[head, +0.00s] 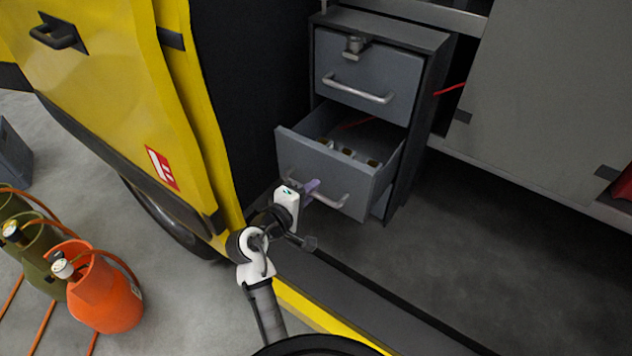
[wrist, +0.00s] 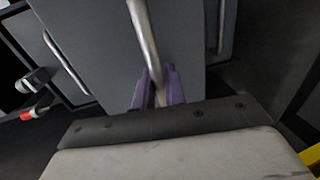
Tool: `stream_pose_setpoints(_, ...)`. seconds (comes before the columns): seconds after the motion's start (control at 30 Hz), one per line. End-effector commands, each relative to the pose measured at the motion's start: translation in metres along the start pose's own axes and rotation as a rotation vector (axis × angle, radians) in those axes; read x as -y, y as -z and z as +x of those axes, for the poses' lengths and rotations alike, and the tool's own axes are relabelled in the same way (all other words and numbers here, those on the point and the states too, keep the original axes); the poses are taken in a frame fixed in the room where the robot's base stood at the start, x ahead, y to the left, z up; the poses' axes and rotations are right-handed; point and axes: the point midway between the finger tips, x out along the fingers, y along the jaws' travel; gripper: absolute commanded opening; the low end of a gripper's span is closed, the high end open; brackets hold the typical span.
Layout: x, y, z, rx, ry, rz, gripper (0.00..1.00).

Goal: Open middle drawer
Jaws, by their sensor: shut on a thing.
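A grey drawer cabinet (head: 436,42) stands beside the yellow door. Its middle drawer (head: 330,178) is pulled well out, and several small items show inside it. The top drawer (head: 366,75) is shut and has a bar handle and a latch. My gripper (head: 312,187) is at the front of the middle drawer, shut on its bar handle (head: 340,203). In the wrist view the purple fingers (wrist: 158,88) close around the metal handle (wrist: 146,38). The bottom drawer is mostly hidden behind the middle one.
A yellow vehicle door (head: 110,85) stands close on the left of the cabinet and my arm. An orange cylinder (head: 105,295) and green cylinders (head: 30,245) with hoses stand on the floor at lower left. The dark floor right of the drawer is clear.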

Motion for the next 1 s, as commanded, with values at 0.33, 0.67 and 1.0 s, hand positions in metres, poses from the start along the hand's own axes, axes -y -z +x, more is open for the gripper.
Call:
stream_pose_setpoints(0.33,0.008,0.0,-0.042,-0.001,0.001,-0.001,0.0)
stream_pose_setpoints(0.67,0.009,0.0,-0.048,0.0,-0.001,0.001,0.0)
stream_pose_setpoints(1.0,0.009,0.0,-0.048,0.0,0.0,0.0,0.31)
